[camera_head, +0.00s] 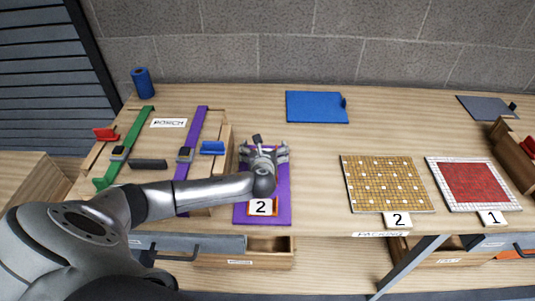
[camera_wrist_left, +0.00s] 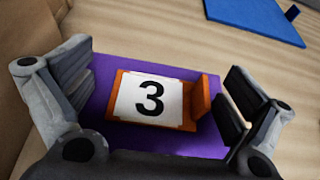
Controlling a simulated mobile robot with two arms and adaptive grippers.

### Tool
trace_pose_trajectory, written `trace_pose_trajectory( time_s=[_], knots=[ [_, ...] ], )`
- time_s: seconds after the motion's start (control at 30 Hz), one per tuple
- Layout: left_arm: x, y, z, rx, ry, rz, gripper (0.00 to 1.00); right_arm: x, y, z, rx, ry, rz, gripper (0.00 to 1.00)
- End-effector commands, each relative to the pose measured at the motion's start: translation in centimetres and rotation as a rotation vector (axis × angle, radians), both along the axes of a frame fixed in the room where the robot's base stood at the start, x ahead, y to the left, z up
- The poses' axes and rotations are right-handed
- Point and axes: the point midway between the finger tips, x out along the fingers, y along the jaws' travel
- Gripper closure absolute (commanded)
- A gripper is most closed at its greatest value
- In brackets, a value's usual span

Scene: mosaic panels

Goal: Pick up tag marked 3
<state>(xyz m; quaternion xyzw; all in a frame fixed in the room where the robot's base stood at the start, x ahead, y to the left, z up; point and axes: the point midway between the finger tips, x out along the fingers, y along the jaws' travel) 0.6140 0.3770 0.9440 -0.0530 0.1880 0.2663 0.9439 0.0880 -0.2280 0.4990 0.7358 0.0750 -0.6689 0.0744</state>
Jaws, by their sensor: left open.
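The tag marked 3 (camera_wrist_left: 150,98) is a white card on an orange base with a raised orange tab at its right, lying on a purple board (camera_wrist_left: 110,65) in the left wrist view. My left gripper (camera_head: 264,156) is open over the far part of the purple board (camera_head: 282,196) in the head view, where it hides tag 3. In the left wrist view its fingers stand apart on the left and right of the tag, with no clear contact. A tag marked 2 (camera_head: 262,207) lies on the near part of the same board. My right gripper is out of view.
A blue clipboard-like board (camera_head: 315,107) lies behind. A gold mosaic panel (camera_head: 386,184) and a red mosaic panel (camera_head: 478,184) lie to the right. Green (camera_head: 125,148) and purple (camera_head: 190,146) rails stand left. An open drawer (camera_head: 268,244) is below the table edge.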

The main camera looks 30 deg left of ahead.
Motion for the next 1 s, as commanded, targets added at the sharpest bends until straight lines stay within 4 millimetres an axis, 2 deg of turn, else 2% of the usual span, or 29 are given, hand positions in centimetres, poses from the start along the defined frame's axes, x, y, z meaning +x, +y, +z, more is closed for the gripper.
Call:
trace_pose_trajectory(
  time_s=[0.03,0.3,0.67,0.77,1.0],
  knots=[
    [0.0,0.0,0.0,0.0,0.0,0.0,0.01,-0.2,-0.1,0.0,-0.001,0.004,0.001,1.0],
    [0.0,0.0,0.0,0.0,0.0,0.0,0.35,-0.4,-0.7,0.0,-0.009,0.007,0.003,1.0],
    [0.0,0.0,0.3,0.0,-0.001,0.0,0.35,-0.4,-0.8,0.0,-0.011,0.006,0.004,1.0],
    [0.0,0.0,1.2,-0.001,-0.003,0.001,0.35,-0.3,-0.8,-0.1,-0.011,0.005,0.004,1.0],
    [0.1,0.0,6.0,-0.001,-0.005,-0.001,0.35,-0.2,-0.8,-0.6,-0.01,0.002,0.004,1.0]
  ],
)
